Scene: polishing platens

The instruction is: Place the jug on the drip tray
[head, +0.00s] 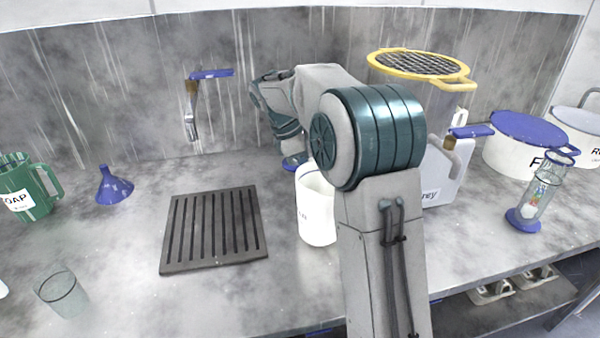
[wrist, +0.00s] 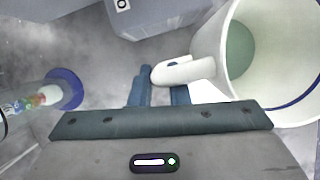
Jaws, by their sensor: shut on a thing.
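The white jug (head: 316,212) has a blue rim and stands upright right of the drip tray, partly hidden behind my arm. I cannot tell whether its base touches the counter. In the wrist view the jug (wrist: 212,45) is at the right, its open mouth showing a greenish inside. My gripper (wrist: 160,82) is shut on the jug's white handle, which lies at its fingertips. In the head view my arm hides the fingers. The drip tray (head: 213,232) is a dark, slatted square lying flat and empty on the counter.
A blue funnel (head: 114,187), green soap jug (head: 28,192) and clear glass (head: 62,293) stand left of the tray. A tap (head: 191,110) is behind it. A grey canister (head: 440,180), blue-lidded pot (head: 520,145) and clear blue-based cylinder (head: 537,196) stand at the right.

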